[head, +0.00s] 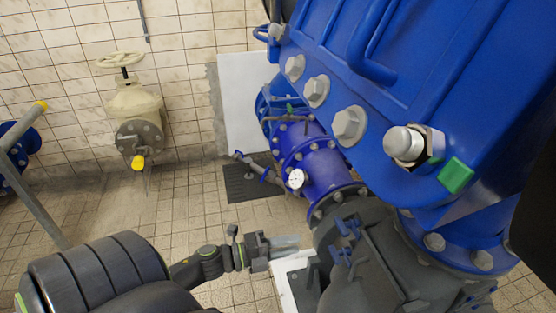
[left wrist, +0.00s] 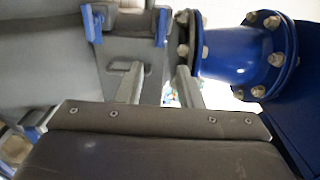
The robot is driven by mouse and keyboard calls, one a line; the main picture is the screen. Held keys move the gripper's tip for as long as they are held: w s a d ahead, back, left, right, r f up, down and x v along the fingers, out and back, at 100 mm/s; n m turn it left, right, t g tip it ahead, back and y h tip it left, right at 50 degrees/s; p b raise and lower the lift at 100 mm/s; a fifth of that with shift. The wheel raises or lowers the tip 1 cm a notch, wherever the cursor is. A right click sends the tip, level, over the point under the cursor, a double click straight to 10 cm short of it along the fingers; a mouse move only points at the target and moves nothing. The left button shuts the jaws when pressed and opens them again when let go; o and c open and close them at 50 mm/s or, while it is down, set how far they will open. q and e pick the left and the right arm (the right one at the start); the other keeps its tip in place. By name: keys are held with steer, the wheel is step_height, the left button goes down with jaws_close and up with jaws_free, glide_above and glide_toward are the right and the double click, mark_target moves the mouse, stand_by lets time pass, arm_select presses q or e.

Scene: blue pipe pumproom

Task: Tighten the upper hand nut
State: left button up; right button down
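Two blue winged hand nuts sit on the dark grey housing (head: 385,265) in the head view. The upper hand nut (head: 347,227) is nearer the blue pipe, and the lower hand nut (head: 341,256) is just below it. In the left wrist view two blue pieces show at the top; the one nearer the pipe (left wrist: 162,26) looks like the upper nut. My left gripper (head: 286,246) is left of the nuts, pointing at the housing. Its two fingers (left wrist: 158,90) stand apart in the wrist view, with nothing between them and no nut touched. My right gripper is not in view.
A blue flanged pipe (head: 318,168) with a gauge (head: 296,178) lies above my left gripper. A large blue casing (head: 450,70) with big bolts fills the upper right. A cream valve (head: 134,105) stands by the tiled wall.

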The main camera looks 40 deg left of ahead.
arm_select(q)
steer(key=shift+v, duration=1.3)
